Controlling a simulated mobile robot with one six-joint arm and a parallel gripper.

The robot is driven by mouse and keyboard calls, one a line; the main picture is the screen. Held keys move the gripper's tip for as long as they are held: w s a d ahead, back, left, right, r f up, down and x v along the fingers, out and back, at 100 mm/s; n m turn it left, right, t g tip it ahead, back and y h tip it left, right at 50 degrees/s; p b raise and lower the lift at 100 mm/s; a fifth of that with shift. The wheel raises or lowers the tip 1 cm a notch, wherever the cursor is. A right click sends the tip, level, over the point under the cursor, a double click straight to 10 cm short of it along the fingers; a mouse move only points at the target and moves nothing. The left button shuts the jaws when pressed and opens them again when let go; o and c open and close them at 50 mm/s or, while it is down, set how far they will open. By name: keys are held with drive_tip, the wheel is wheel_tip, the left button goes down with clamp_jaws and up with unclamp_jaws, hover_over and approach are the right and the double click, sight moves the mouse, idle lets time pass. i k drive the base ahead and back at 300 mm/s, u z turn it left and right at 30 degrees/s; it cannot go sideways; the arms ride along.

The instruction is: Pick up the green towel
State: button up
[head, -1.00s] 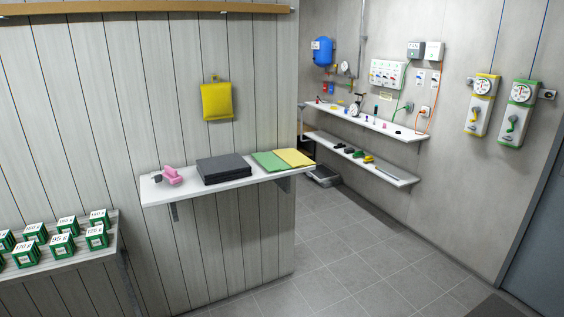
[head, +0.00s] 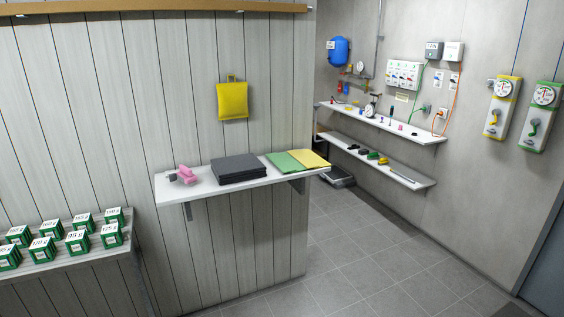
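The green towel (head: 284,163) lies flat and folded on a white wall shelf (head: 203,190). It sits between a dark folded stack (head: 236,176) on its left and a yellow towel (head: 308,158) on its right. The green and yellow pieces touch or nearly touch; I cannot tell which. My gripper is not in view.
A pink object (head: 187,174) lies at the shelf's left end. A yellow pouch (head: 232,101) hangs on the wall above. A lower shelf at left holds several green-and-white boxes (head: 78,242). Two shelves (head: 385,122) line the far wall. The tiled floor (head: 360,275) is clear.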

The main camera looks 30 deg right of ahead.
sight(286, 163)
drive_tip(key=u, duration=0.1)
drive_tip(key=i, duration=0.95)
drive_tip(key=u, duration=0.25)
